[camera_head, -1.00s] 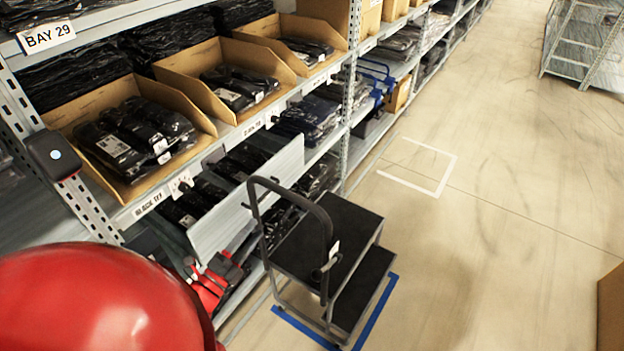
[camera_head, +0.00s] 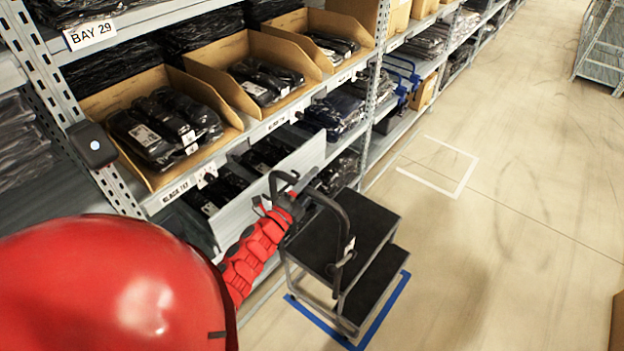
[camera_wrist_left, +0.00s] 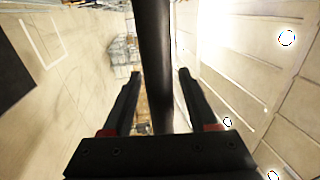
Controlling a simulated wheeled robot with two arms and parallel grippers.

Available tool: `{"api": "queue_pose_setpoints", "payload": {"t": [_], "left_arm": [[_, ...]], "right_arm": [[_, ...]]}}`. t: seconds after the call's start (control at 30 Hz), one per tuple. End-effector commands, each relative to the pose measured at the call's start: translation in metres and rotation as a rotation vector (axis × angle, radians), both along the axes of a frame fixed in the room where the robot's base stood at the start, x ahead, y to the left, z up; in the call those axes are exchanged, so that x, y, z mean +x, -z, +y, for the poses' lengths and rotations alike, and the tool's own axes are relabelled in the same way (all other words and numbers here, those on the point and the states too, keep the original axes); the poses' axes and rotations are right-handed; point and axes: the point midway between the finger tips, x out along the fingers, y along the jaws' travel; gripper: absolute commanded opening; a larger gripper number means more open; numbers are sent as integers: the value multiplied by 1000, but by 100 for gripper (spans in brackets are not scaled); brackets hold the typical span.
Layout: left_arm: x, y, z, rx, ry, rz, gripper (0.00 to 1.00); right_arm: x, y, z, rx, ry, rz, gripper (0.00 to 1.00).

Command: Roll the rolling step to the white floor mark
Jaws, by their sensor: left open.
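The rolling step (camera_head: 345,228) is a grey frame with two black treads and a black hoop handle (camera_head: 343,222). It stands on the floor beside the shelving, over a blue floor outline (camera_head: 378,320). The white floor mark (camera_head: 465,178) is a white outline on bare floor further along the aisle. My left gripper (camera_head: 283,192) is at the top of the handle on its shelf side. In the left wrist view the black handle bar (camera_wrist_left: 154,40) passes between the parted fingers of my left gripper (camera_wrist_left: 160,76), with gaps at both sides. My right gripper is out of view.
Shelving with cardboard bins (camera_head: 165,130) of bagged black garments lines the left, close to my left arm. A blue-framed item (camera_head: 403,75) sits at the shelf further along. The floor between step and mark is clear. A brown box edge (camera_head: 617,325) shows at lower right.

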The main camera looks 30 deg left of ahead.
Motion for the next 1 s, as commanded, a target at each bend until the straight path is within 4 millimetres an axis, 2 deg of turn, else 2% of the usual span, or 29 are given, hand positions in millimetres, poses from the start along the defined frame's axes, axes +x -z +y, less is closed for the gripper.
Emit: {"api": "queue_pose_setpoints", "payload": {"t": [0.2,0.23,0.53,1.0], "left_arm": [[0,0,0,0,0,0,59],[0,0,0,0,0,0,56],[0,0,0,0,0,0,2],[0,1,0,0,0,1,0]], "right_arm": [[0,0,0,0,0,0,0],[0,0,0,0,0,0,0],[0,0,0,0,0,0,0],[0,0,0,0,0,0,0]]}}
